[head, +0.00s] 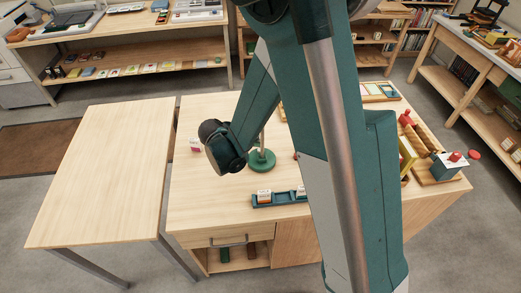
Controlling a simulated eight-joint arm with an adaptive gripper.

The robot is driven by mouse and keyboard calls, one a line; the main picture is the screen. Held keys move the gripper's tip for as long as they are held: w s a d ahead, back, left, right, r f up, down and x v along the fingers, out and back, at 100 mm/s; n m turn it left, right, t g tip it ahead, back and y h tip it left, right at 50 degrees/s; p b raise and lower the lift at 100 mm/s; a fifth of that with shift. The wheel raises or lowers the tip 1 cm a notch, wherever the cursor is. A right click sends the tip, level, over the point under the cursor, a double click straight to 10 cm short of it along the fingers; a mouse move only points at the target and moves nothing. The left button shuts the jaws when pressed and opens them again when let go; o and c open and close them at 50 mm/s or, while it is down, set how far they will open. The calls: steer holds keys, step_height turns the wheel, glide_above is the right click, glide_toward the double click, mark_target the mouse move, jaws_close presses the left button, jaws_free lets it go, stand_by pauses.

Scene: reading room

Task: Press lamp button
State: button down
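A round green base (261,161) with a thin upright metal rod stands on the light wood table (205,205). It looks like the lamp's foot; its upper part is hidden behind my arm. I cannot make out a button on it. My arm reaches down from the top of the picture, and its dark wrist joint is just left of the green base. The fingers of my gripper do not show; they seem hidden behind the wrist.
A green tray (278,198) with small labelled blocks lies in front of the base. A small white and pink block (196,145) lies left of the wrist. Wooden trays and a box with a red knob (455,157) stand at the right. A bare table (108,170) is on the left.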

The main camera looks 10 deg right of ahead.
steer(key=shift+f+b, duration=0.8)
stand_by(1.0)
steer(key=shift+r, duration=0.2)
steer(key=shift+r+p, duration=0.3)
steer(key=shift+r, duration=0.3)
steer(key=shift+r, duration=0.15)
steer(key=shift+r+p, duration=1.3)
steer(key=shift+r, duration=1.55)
